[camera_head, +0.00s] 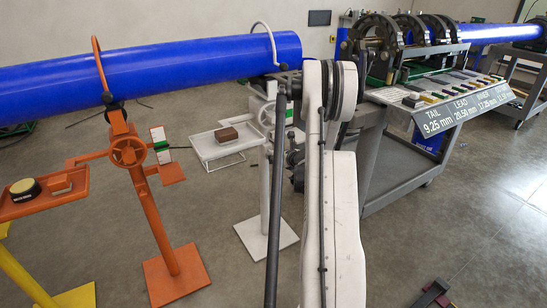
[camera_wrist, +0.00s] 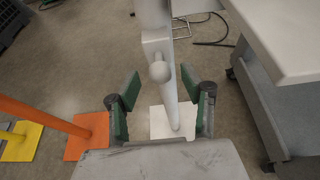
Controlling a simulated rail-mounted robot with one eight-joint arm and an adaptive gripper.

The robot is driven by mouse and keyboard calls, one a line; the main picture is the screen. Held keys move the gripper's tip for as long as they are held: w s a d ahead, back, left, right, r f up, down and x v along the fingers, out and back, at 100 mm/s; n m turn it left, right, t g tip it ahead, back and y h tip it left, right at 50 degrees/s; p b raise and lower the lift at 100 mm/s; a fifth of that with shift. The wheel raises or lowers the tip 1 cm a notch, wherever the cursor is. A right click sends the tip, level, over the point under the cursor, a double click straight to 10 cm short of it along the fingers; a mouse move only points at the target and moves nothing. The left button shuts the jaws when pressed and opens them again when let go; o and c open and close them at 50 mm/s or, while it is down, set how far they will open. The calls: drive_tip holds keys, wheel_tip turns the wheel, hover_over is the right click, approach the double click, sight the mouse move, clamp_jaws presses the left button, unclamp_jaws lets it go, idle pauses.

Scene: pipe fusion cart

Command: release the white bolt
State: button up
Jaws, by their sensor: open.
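The white bolt (camera_wrist: 160,72) shows in the wrist view as a round pale knob on the front of the white stand's upright (camera_wrist: 166,95). My gripper (camera_wrist: 160,84) is open, with one green-padded finger on each side of the bolt. Both fingers are visibly apart from it in the picture; I cannot tell the depth gap. In the head view the white stand (camera_head: 276,190) is partly covered by my arm. The bolt and my gripper cannot be made out there.
A blue pipe (camera_head: 190,68) lies across the white stand and an orange stand (camera_head: 155,215). A white tray (camera_head: 205,148) holds a brown block (camera_head: 227,135). A grey cart (camera_head: 400,165) stands to the right. In the wrist view its pale edge (camera_wrist: 285,45) is close on the right.

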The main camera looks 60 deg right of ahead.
drive_tip(key=shift+x, duration=1)
clamp_jaws()
